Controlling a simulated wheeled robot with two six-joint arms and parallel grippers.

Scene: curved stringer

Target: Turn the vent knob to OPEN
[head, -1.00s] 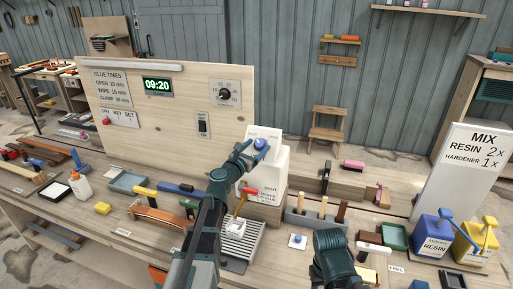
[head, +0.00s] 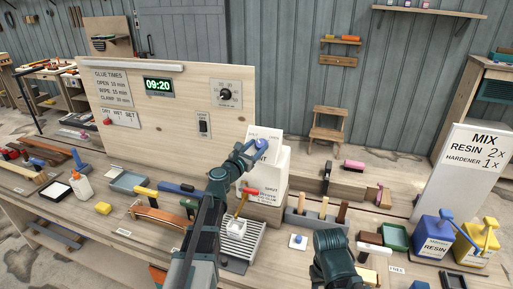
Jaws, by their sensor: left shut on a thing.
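The vent knob (head: 262,143) is a small blue knob on the sloped face of a white vent box (head: 270,178) near the middle of the bench. The words beside the knob are small; SHUT seems to be on the left and OPEN on the right. My left gripper (head: 257,148) reaches up from the front and is shut on the knob, hiding part of it. The knob's exact pointing is too small to tell.
A plywood back panel (head: 165,110) with a clock and dial stands behind. A grey ribbed tray (head: 240,238) and a holder with tool handles (head: 318,222) sit close in front of the box. Blue (head: 433,238) and yellow (head: 476,240) pump containers stand at the right.

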